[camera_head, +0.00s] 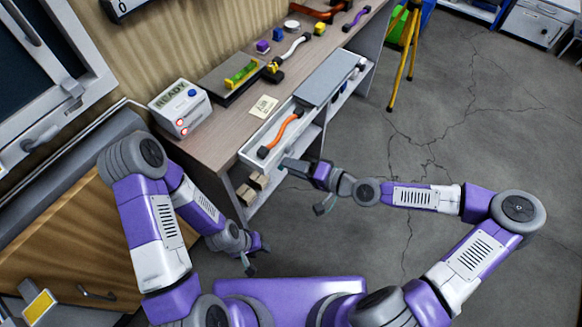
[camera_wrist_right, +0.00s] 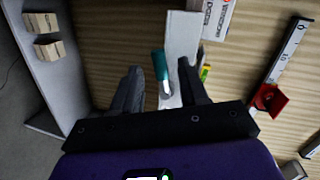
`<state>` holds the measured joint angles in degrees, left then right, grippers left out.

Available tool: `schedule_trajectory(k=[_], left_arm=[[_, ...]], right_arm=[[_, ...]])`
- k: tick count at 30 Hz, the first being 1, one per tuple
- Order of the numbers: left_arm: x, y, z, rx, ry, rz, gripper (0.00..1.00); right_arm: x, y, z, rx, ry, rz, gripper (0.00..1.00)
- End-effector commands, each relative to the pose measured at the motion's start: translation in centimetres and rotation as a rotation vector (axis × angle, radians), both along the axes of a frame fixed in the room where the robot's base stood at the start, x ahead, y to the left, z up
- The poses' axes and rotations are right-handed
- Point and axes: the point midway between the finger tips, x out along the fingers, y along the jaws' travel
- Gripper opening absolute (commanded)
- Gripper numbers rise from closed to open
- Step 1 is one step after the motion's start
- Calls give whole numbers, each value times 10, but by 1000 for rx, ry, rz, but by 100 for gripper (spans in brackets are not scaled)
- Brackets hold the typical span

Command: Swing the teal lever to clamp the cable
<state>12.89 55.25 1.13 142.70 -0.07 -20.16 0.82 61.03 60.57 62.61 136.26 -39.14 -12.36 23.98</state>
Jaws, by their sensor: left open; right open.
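The teal lever (camera_wrist_right: 160,66) shows in the right wrist view, beside a pale grey plate (camera_wrist_right: 182,40). It lies in line with the gap between my right gripper's fingers (camera_wrist_right: 160,88); I cannot tell whether they touch it. I cannot make out the lever in the head view. My right gripper (camera_head: 305,187) is open, in front of the desk's near edge. My left gripper (camera_head: 254,258) is open and low, in front of the desk at left. An orange cable (camera_head: 281,133) with black ends lies in a white tray (camera_head: 247,150). I cannot tell which cable is the task's.
A READY box (camera_head: 180,107) and a dark block with a green-yellow piece (camera_head: 240,76) stand on the desk (camera_head: 217,140). White (camera_head: 296,46) and purple (camera_head: 357,18) cables lie farther back. Wooden blocks (camera_head: 254,183) sit on a lower shelf.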

Motion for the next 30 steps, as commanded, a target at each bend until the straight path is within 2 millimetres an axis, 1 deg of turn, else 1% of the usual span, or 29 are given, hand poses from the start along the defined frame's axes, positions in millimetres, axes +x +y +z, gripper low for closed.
schedule_trajectory(k=[1,5,14,15,23,24,28,30], left_arm=[[0,0,-2,0,0,0,43],[0,0,-4,0,0,0,43],[0,0,-4,0,0,0,43],[0,0,-4,0,0,0,43],[0,0,-4,0,0,0,43],[0,0,-4,0,0,0,43],[0,0,-3,0,0,0,43],[0,0,1,0,0,0,43]], right_arm=[[2,4,-2,-1,-1,1,43],[5,9,-3,-1,0,0,43],[6,10,-3,-1,0,-2,43],[6,10,-3,-1,0,-2,42],[6,10,-3,-1,0,-1,2],[6,10,-3,-1,0,-1,0],[6,10,-2,2,2,-2,0],[6,10,-1,13,18,-2,0]])
